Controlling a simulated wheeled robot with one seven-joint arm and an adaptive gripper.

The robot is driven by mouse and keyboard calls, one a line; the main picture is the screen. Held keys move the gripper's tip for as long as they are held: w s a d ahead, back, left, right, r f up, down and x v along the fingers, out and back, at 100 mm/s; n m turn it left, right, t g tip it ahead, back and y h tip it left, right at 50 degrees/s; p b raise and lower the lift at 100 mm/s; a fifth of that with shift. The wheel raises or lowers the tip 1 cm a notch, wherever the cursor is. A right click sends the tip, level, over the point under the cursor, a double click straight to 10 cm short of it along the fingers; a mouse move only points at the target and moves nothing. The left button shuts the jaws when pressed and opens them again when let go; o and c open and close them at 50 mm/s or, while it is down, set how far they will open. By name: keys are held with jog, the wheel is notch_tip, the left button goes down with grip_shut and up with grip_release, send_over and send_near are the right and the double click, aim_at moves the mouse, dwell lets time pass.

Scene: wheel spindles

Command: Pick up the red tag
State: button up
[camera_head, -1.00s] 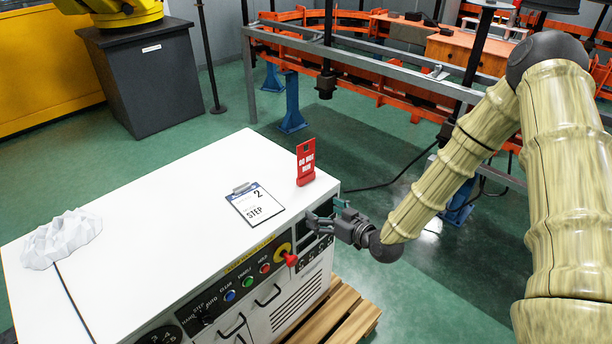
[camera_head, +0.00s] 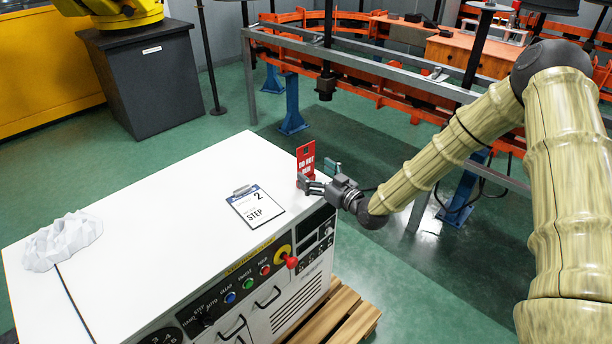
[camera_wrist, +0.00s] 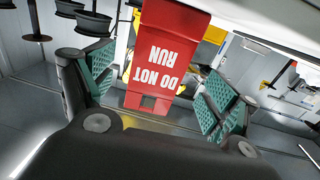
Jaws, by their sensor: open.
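The red tag (camera_head: 306,158) with white "DO NOT RUN" lettering stands upright near the far right corner of the white cabinet top (camera_head: 180,190). My gripper (camera_head: 318,176) is at the tag, in front of its lower part in the head view. In the wrist view the tag (camera_wrist: 165,58) appears upside down between the two teal finger pads of my gripper (camera_wrist: 160,92). The fingers are open, with visible gaps on both sides of the tag. Its lower part in the head view is partly hidden by a finger.
A clipboard card reading "2 STEP" (camera_head: 256,205) lies left of the tag. A crumpled white lump (camera_head: 62,240) sits at the left edge. A red knob (camera_head: 291,262) sticks out of the front panel (camera_head: 240,285). Grey rails (camera_head: 400,72) stand behind.

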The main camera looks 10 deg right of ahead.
aim_at(305, 159)
jog(key=shift+p+x, duration=0.5)
jog(key=shift+x, duration=1.75)
jog(key=shift+d+f, duration=0.1)
jog(key=shift+f, duration=0.05)
jog(key=shift+c, duration=0.3)
jog(key=c, duration=1.1)
notch_tip(305, 159, up, 2)
jog(key=shift+r+b, duration=0.1)
jog(key=shift+b, duration=0.25)
jog(key=shift+s+r, duration=0.5)
jog(key=shift+r, duration=0.15)
jog(key=s, duration=0.5)
jog(key=s+r+b, duration=0.1)
jog(key=s, duration=0.4)
jog(key=s+b, duration=0.1)
jog(key=s, duration=0.4)
jog(key=shift+r, duration=0.3)
